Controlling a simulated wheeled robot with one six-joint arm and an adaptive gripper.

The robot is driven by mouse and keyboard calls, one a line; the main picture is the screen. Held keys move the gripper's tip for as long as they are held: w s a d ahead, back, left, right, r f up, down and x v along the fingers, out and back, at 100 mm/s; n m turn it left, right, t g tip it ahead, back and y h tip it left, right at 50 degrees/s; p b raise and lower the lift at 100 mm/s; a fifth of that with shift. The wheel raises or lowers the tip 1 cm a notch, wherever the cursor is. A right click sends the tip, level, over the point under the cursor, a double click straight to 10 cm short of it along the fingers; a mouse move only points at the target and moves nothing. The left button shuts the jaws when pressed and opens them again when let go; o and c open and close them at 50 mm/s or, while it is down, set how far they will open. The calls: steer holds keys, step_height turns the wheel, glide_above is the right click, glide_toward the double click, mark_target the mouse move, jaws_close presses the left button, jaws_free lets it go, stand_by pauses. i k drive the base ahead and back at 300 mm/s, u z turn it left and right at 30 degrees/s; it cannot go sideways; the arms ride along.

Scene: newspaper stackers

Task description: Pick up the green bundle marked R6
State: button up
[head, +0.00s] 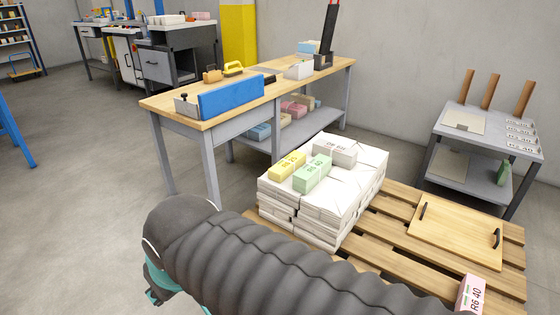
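The green bundle (313,174) lies on top of a stack of white wrapped paper (348,203) on a wooden pallet. Its label starts with R6; the rest is hard to read. A yellow bundle (287,166) lies close to its left, and a white bundle (335,151) lies behind it. My arm, in a dark ribbed sleeve, crosses the foreground below the stack. What seems to be my gripper (156,295) shows as a small teal and dark part at the lower left, apart from the green bundle. Its fingers are mostly hidden, so its opening does not show.
The pallet (400,205) also bears a wooden board with dark handles (455,236) and a pink bundle (471,294) at the right. A grey cart (470,160) stands at the right. Floor at the left is clear.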

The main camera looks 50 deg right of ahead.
mark_target(304, 180)
steer(key=i, duration=2.95)
steer(key=z, duration=3.1)
steer(key=i, duration=0.5)
steer(key=u, duration=0.05)
